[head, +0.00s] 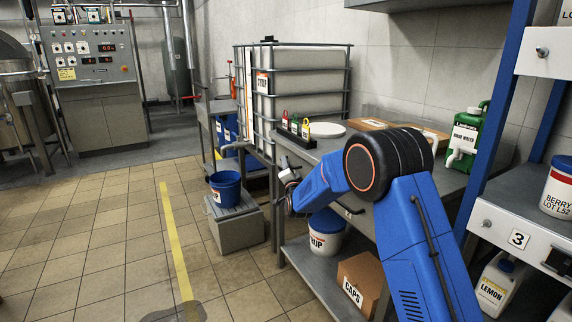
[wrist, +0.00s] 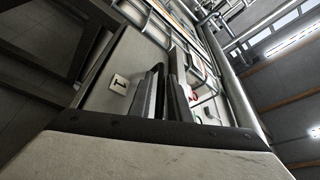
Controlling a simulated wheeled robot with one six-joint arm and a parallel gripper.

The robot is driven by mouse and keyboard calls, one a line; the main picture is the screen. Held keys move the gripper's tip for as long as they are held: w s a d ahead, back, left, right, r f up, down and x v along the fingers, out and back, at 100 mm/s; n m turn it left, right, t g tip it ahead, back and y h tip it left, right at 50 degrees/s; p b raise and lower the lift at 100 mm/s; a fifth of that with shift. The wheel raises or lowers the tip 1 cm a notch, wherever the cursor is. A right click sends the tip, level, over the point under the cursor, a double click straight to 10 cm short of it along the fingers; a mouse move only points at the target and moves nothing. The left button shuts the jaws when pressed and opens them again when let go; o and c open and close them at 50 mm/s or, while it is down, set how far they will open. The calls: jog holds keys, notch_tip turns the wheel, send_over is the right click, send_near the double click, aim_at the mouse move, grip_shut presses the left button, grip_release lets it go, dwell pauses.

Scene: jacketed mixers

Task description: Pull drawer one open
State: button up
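Drawer one shows in the wrist view as a pale front with a tilted "1" label (wrist: 118,84). My gripper (wrist: 165,85) is in front of this drawer, beside the label, with its two fingers close together. I cannot see a handle between the fingers, nor tell whether they touch the drawer. In the head view, my gripper (head: 288,178) is at the left end of the steel workbench, partly hidden by my blue arm. The front of drawer one is not clearly visible there, and no open drawer gap shows.
A blue bucket (head: 225,188) stands on a grey step left of the bench. A lidded bucket (head: 326,232) and a CAPS box (head: 361,282) are on the lower shelf. The bench top holds a rack of tags (head: 296,132). The tiled floor at left is mostly clear.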

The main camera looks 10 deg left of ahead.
jog(key=shift+w+a+r, duration=0.1)
jog(key=shift+w+r, duration=0.05)
jog(key=shift+w, duration=0.3)
grip_shut()
jog(key=s+a, duration=0.9)
jog(key=a, duration=0.5)
jog(key=s+a, duration=0.9)
jog(key=a, duration=0.4)
jog(key=shift+s+a, duration=0.35)
jog(key=shift+s, duration=0.05)
grip_release()
